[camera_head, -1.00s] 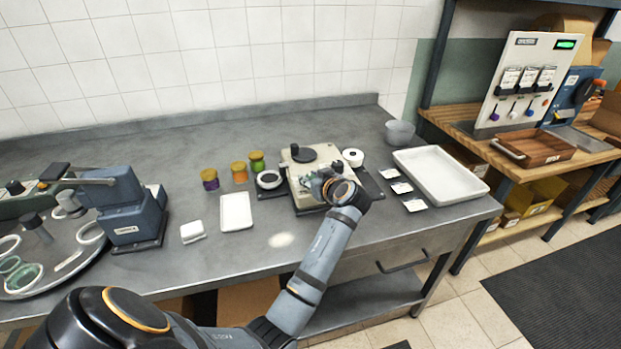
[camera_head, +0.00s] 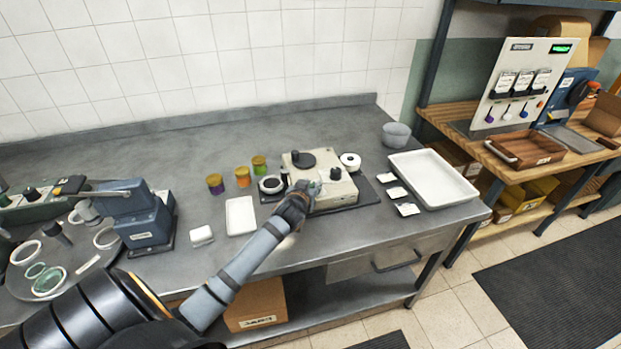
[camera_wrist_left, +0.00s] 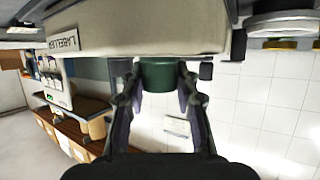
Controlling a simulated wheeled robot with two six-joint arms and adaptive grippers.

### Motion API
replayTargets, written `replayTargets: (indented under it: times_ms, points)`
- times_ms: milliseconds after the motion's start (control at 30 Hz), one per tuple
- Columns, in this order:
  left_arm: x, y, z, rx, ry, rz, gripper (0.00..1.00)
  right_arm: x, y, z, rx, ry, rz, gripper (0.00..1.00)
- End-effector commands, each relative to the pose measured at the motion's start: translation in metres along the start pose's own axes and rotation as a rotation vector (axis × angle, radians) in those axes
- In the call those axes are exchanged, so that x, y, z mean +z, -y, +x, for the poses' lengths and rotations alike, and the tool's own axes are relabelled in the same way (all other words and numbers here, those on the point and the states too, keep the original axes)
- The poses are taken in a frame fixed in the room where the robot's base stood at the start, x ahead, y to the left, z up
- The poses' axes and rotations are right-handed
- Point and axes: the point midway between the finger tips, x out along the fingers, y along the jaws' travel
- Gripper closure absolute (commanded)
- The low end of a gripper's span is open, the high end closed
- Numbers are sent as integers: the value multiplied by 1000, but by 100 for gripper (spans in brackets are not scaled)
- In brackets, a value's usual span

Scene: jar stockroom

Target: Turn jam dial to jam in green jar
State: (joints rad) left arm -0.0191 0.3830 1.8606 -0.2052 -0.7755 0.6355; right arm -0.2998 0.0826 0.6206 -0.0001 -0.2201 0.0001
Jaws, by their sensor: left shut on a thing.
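The cream machine (camera_head: 338,196) sits on the grey counter with dark round parts on top. In the left wrist view its pale body (camera_wrist_left: 150,30) spans the top. My left gripper (camera_head: 302,194) is at its front left side. In the wrist view its fingers are shut on a dark green round knob (camera_wrist_left: 160,78) against the body; I take this for the jam dial. Its pointer or marks are not readable. My right gripper is not in view.
A white dish (camera_head: 240,215) and small white block (camera_head: 201,235) lie left of the machine. White cards (camera_head: 397,192), a white tray (camera_head: 432,177) and a grey bowl (camera_head: 396,134) are to the right. A blue device (camera_head: 146,222) stands left. The counter's front middle is clear.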

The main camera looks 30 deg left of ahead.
Motion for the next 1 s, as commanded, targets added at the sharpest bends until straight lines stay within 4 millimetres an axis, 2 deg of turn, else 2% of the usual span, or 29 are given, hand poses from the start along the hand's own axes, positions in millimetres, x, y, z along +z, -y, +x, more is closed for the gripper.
replayTargets:
  times_ms: [33,300,867,900,1000]
  points:
    - [-4,1,-2,20,0,13,100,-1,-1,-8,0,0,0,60]
    - [-3,0,-1,111,-3,47,100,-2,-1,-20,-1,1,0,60]
    - [-1,0,0,135,-3,57,100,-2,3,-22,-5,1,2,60]
    - [-1,0,0,135,-3,57,65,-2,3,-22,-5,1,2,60]
    - [-1,0,0,135,-3,57,51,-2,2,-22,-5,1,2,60]
